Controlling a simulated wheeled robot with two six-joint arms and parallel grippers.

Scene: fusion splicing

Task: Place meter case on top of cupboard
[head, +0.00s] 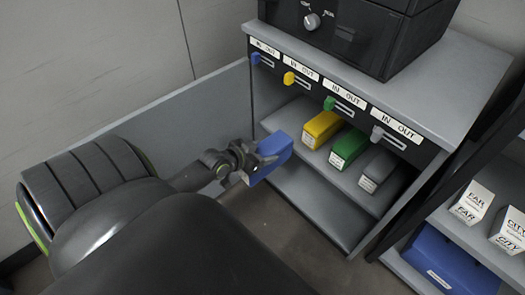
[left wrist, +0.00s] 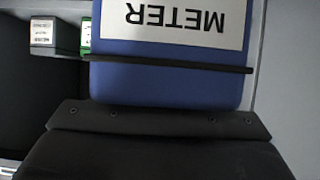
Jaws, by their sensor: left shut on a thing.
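The meter case is blue with a white label reading METER, and it shows in the head view (head: 268,160) and, upside down, in the left wrist view (left wrist: 170,85). My left gripper (head: 246,166) is shut on it and holds it in front of the cupboard's upper shelf, near the shelf's left end. The grey cupboard (head: 470,75) stands open, with a flat grey top. My right gripper is not in view.
A black machine with a dial (head: 355,30) stands on the cupboard top. Yellow (head: 322,127), green (head: 349,146) and grey (head: 380,168) cases stand on the shelf. The open door (head: 180,110) is at left. A rack with white boxes (head: 472,203) and a blue bin (head: 450,268) is at right.

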